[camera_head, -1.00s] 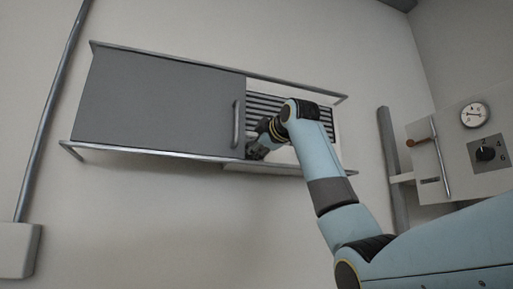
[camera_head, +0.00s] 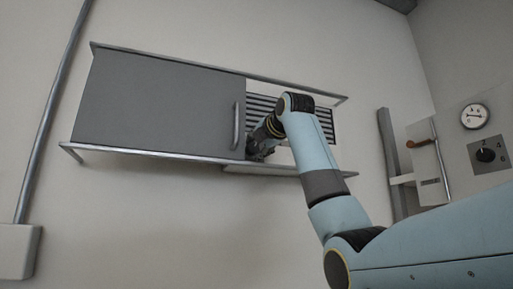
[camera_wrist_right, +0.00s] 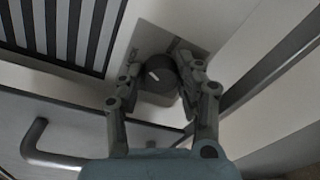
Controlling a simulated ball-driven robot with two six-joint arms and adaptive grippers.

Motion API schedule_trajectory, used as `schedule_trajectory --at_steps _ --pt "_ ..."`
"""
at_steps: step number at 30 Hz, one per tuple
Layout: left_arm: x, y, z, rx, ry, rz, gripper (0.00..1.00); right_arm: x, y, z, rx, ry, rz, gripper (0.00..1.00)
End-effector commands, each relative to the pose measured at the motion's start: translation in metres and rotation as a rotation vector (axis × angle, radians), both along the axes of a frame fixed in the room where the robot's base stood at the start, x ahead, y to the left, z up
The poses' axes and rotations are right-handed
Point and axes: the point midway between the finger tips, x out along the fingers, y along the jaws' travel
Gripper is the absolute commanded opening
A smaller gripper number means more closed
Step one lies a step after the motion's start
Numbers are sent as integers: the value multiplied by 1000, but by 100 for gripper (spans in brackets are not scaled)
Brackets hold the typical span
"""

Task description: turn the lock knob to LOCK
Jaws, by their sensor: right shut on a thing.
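The lock knob (camera_wrist_right: 159,76) is dark and round, with a white pointer mark, on a grey plate (camera_wrist_right: 151,39) in the right wrist view. My right gripper (camera_wrist_right: 162,73) is shut on the knob, one finger on each side. In the head view my right gripper (camera_head: 256,148) is at the right edge of the grey door, and the arm and gripper hide the knob there. My left gripper is in neither view.
A grey door (camera_head: 160,105) with a bar handle (camera_head: 237,125) sits between metal rails, left of the gripper. A slatted vent (camera_head: 322,122) is beside it. At the right are a round gauge (camera_head: 475,116) and a numbered dial (camera_head: 486,155).

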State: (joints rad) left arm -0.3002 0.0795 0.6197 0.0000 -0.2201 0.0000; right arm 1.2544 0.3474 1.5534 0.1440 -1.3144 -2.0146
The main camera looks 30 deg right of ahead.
Motion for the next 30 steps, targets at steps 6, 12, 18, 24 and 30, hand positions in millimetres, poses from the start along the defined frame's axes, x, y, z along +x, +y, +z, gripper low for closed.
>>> schedule_trajectory --at_steps 6,12,18,24,30 --pt "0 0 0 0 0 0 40 1 1 -2 -159 46 2 3" --pt "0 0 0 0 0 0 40 1 2 -3 -265 73 3 3" --pt "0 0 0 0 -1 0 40 2 2 -3 -325 88 2 3" --pt "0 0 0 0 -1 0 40 2 2 -4 -347 94 3 3" --pt "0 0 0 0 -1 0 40 2 2 -4 -348 96 3 3"
